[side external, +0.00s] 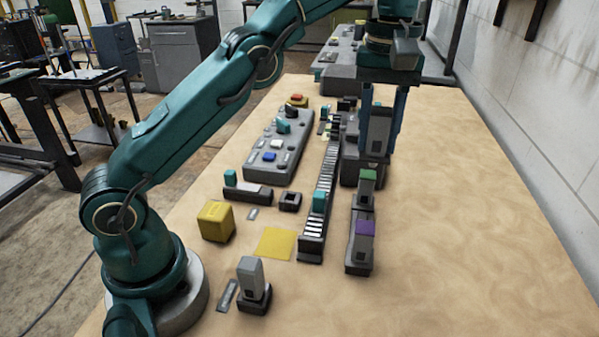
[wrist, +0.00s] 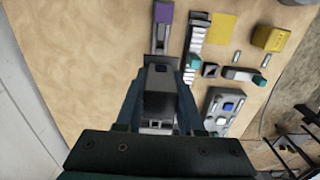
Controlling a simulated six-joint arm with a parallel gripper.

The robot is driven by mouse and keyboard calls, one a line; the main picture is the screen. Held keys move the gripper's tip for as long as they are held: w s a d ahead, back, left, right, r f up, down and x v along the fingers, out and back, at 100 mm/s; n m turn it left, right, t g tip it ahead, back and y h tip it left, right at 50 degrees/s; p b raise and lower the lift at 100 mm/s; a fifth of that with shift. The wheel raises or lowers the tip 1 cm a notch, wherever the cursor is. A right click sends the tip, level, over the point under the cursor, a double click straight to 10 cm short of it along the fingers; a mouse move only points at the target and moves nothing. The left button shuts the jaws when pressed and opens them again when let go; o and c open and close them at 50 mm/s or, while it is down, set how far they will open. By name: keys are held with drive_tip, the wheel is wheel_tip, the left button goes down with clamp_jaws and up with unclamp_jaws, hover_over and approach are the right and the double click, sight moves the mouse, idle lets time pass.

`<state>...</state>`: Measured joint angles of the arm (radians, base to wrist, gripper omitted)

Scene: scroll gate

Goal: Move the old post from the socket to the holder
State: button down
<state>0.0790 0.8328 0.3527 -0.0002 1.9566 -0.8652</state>
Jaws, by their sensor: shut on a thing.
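My gripper (side external: 379,140) is shut on a grey post (side external: 378,128), which stands upright between the two blue-teal fingers. The post also shows between the fingers in the wrist view (wrist: 159,80). The post is over or in a dark block (side external: 350,172), apparently the socket; I cannot tell whether its lower end is seated there. A small dark square holder with an empty opening (side external: 290,201) lies to the left of the track, and shows in the wrist view (wrist: 211,70). A second grey post (side external: 250,271) stands in a dark base (side external: 254,300) at the front.
A ribbed track (side external: 313,226) with a teal block runs beside a dark rail with green and purple (side external: 365,228) blocks. A yellow box (side external: 216,221), yellow mat (side external: 275,244) and grey control panel (side external: 274,150) lie left. The table's right side is clear.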

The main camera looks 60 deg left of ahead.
sight(374, 153)
drive_tip(key=shift+w+f, duration=0.1)
drive_tip(key=shift+f, duration=6.45)
drive_tip(key=shift+f, duration=1.45)
unclamp_jaws()
drive_tip(key=shift+r, duration=0.1)
drive_tip(key=shift+r, duration=3.45)
